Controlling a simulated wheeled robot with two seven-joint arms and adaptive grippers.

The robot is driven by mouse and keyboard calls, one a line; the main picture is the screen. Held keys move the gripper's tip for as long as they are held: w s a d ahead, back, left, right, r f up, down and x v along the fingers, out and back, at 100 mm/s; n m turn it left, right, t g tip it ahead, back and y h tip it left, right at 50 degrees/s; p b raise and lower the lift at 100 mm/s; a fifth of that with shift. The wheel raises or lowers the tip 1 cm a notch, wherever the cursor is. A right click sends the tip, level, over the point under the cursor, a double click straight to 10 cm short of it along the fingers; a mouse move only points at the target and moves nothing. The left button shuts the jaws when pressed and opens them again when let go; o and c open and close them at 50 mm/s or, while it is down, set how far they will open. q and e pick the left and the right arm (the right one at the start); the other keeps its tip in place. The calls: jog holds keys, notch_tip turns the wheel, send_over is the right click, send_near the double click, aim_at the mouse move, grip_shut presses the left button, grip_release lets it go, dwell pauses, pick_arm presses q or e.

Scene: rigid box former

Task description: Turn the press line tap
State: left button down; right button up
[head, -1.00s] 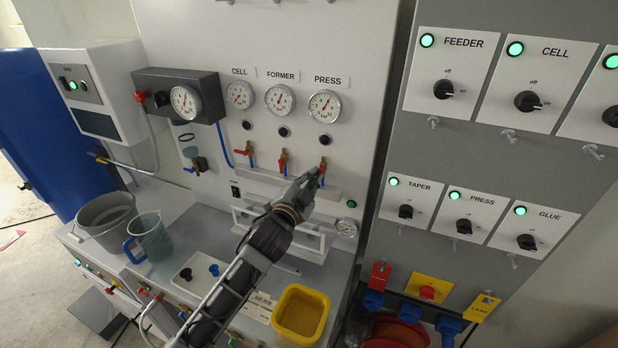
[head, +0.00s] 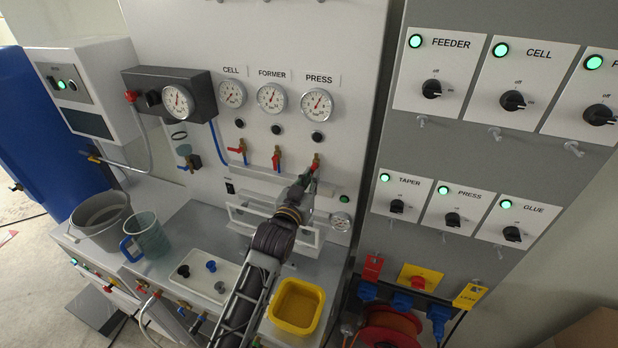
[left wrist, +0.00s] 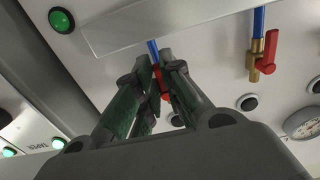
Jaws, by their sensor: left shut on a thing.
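The press line tap (head: 316,160) is the rightmost of three taps on the white panel, below the PRESS gauge (head: 317,102). My left gripper (head: 309,176) reaches up to it from below and is shut on its red handle. In the left wrist view, the red handle (left wrist: 164,95) shows between the fingertips of my left gripper (left wrist: 160,68), with a blue pipe beyond. The fingers hide much of the handle, so its exact angle is hard to tell. My right gripper is not in view.
The former tap (head: 277,158), handle down, and the cell tap (head: 240,150), handle toward the left, are beside it. Below are a white rack (head: 246,222), a yellow tub (head: 297,306) and a blue-handled jug (head: 149,238). A grey switch panel (head: 385,150) stands to the right.

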pick_arm(q)
jog(key=shift+n, duration=0.3)
jog(key=c, duration=1.5)
grip_release()
jog(key=shift+c, duration=0.2)
jog(key=shift+s, duration=0.1)
jog(key=v, duration=1.1)
jog(key=shift+s+a, duration=0.15)
jog(key=shift+s, duration=0.2)
jog(key=shift+f, duration=0.1)
